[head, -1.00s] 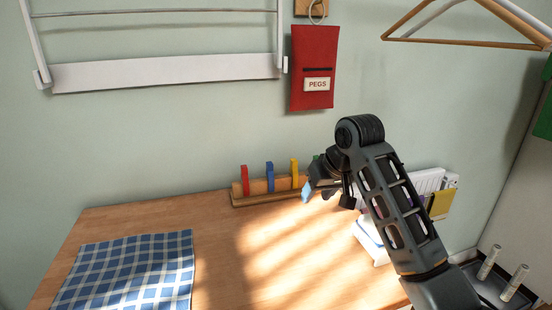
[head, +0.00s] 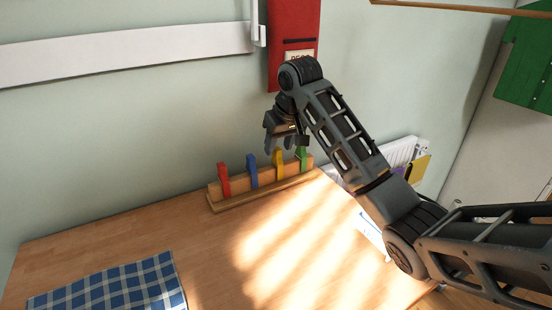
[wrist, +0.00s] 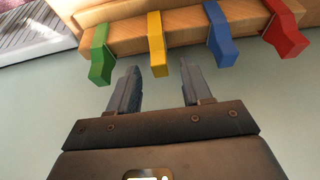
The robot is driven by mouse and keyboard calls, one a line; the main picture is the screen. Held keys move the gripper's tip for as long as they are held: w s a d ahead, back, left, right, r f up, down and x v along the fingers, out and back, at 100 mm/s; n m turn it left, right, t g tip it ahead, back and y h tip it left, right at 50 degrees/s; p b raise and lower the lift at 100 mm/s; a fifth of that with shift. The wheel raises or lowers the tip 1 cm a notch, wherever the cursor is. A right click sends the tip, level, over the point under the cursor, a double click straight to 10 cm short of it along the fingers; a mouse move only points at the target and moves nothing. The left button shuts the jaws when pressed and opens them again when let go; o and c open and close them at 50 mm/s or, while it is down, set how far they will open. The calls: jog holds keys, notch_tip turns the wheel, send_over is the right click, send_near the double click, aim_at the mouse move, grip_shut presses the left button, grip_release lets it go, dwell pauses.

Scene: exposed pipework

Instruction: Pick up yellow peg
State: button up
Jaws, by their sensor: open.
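The yellow peg (head: 279,164) stands upright in the wooden rack (head: 232,201) at the back of the table, between the blue peg (head: 252,170) and the green peg (head: 301,157). In the wrist view the yellow peg (wrist: 157,44) lies ahead of my gripper (wrist: 158,72), roughly in line with the gap between the fingers. My gripper is open and empty. In the head view my gripper (head: 287,147) hangs just above the yellow peg. Whether a finger touches the peg is unclear.
A red peg (head: 223,179) stands at the rack's left end. A red PEGS bag (head: 292,30) hangs on the wall above. A blue checked cloth (head: 110,287) lies at the table's front left. The sunlit table middle is clear.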

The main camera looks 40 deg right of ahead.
aim_at(278, 150)
jog(key=shift+x, duration=1.8)
jog(key=shift+c, duration=0.5)
grip_shut()
